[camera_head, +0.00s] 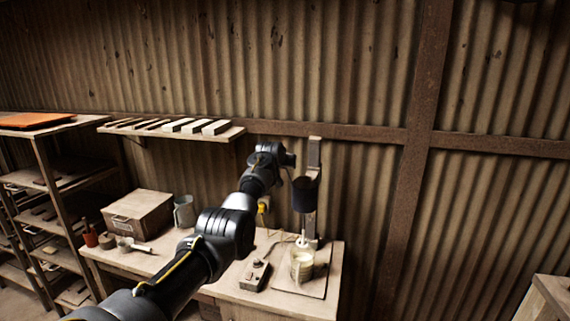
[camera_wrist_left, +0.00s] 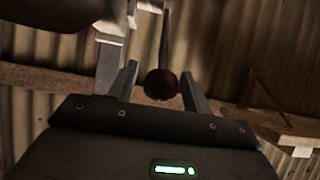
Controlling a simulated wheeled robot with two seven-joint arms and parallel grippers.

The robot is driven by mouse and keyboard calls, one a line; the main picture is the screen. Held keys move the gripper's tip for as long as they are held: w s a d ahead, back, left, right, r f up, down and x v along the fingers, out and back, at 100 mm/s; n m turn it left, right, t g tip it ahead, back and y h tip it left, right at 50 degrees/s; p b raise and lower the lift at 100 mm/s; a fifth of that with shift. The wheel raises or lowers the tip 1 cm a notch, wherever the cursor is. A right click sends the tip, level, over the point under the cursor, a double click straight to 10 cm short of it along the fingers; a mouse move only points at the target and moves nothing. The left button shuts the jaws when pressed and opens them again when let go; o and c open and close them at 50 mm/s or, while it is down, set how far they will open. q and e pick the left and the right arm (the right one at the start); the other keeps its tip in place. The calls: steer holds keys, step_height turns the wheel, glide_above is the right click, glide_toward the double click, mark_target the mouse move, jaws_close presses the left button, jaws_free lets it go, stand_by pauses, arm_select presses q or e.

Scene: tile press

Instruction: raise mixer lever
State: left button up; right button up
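The mixer (camera_head: 304,194) stands on the bench, with a dark motor body on an upright pale column (camera_head: 313,158) that also shows in the left wrist view (camera_wrist_left: 109,66). In the left wrist view, its lever (camera_wrist_left: 166,40) is a thin dark rod ending in a round dark brown knob (camera_wrist_left: 161,84). My left gripper (camera_wrist_left: 160,78) is open, with the knob showing between its two fingers and a small gap on each side. I cannot tell how deep the knob sits. In the head view, my left gripper (camera_head: 288,158) is beside the column's upper part; the lever is hidden there. My right gripper is out of view.
A container with pale contents (camera_head: 301,265) stands under the mixer. A control box (camera_head: 254,275) sits beside it on the bench. A wooden box (camera_head: 137,214) and a metal jug (camera_head: 184,212) stand further left. A wall shelf (camera_head: 180,132) holds tiles.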

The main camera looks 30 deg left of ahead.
arm_select(q)
steer(key=shift+r, duration=0.2)
steer(key=shift+s+d, duration=0.1)
steer(key=shift+s, duration=0.1)
steer(key=shift+b+v, duration=0.85)
steer(key=shift+b, duration=0.35)
steer(key=b+v, duration=0.4)
steer(key=v, duration=0.4)
steer(key=shift+s, duration=0.3)
steer(key=shift+r, duration=0.15)
